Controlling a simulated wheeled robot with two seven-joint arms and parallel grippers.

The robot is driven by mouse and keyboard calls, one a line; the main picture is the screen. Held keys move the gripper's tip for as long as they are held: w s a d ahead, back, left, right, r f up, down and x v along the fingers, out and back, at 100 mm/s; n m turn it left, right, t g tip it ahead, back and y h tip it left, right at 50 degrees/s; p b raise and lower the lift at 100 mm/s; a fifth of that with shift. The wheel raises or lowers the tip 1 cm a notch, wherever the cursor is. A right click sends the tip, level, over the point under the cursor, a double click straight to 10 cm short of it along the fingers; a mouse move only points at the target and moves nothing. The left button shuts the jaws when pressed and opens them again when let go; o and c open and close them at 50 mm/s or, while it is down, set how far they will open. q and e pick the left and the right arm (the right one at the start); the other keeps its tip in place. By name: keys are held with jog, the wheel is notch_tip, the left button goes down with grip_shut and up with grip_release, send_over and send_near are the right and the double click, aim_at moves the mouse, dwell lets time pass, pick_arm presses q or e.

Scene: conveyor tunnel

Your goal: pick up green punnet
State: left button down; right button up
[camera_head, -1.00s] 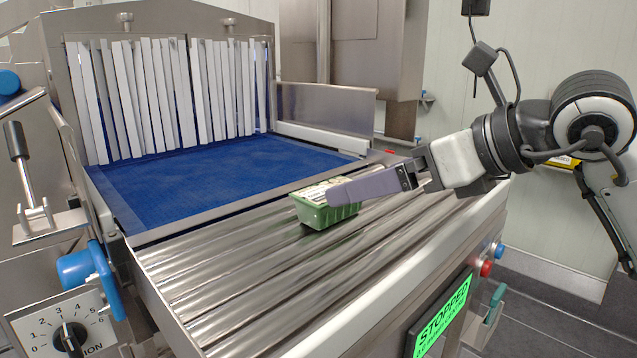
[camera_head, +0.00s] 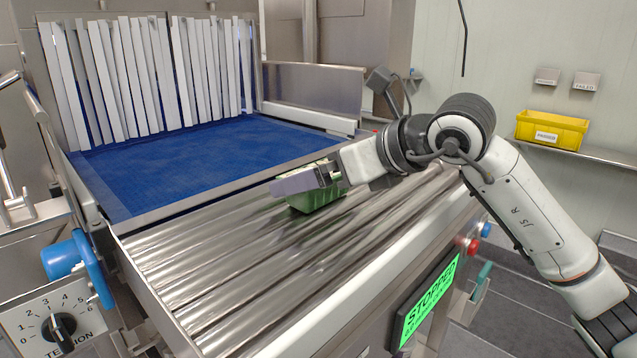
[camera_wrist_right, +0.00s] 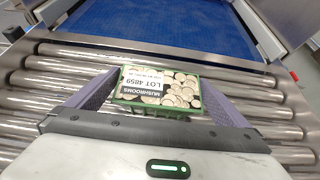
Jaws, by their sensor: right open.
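The green punnet (camera_head: 317,200) sits on the metal rollers near the blue belt, partly hidden by my right gripper in the head view. In the right wrist view the punnet (camera_wrist_right: 158,88) holds mushrooms under a top label reading "MUSHROOMS LOT 4859". My right gripper (camera_head: 276,188) has purple fingers and reaches across the punnet in the head view. In the right wrist view the open right gripper (camera_wrist_right: 162,78) has one finger on each side of the punnet. A contact between fingers and punnet cannot be made out. My left gripper is not in view.
The blue belt (camera_head: 190,165) leads to a white strip curtain (camera_head: 150,75). Metal side walls flank it. A green "STOPPED" display (camera_head: 428,300) and buttons are on the front right. A yellow bin (camera_head: 552,130) is on a shelf at right. The rollers (camera_head: 220,270) are otherwise clear.

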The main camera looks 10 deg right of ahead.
jog(key=shift+c, duration=0.4)
jog(key=c, duration=0.7)
jog(key=shift+r, duration=0.15)
jog(key=shift+c, duration=0.2)
notch_tip(320, 180, up, 10)
jog(key=shift+f+p, duration=0.1)
jog(key=shift+p, duration=0.35)
